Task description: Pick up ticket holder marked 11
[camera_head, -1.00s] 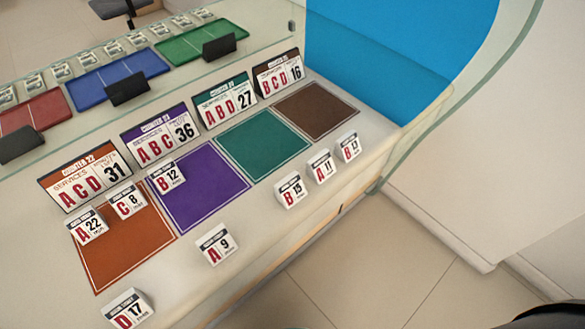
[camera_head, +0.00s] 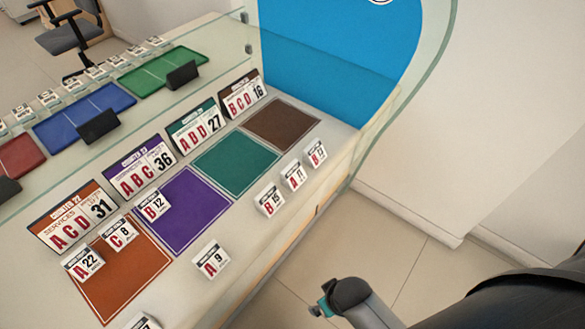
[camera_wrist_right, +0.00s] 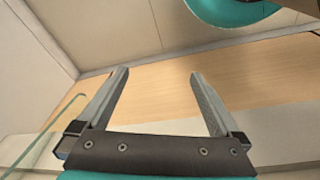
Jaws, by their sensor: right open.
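The ticket holder marked A 11 (camera_head: 293,176) is a small white tent-shaped card standing near the counter's front edge in the head view. It stands between the holder marked B 15 (camera_head: 269,200) and another B-marked holder (camera_head: 316,153). My right gripper (camera_wrist_right: 158,74) is open and empty in its wrist view, in front of a wooden panel. No ticket holder shows between its fingers. In the head view my right arm is at the lower right, off the counter and well apart from the A 11 holder; its fingers cannot be made out there. My left gripper is not in view.
The holder marked A 9 (camera_head: 211,259) stands at the front edge further left. Coloured mats, including a teal one (camera_head: 236,163), lie behind the holders, with larger counter signs (camera_head: 197,127) behind them. Open floor lies to the right.

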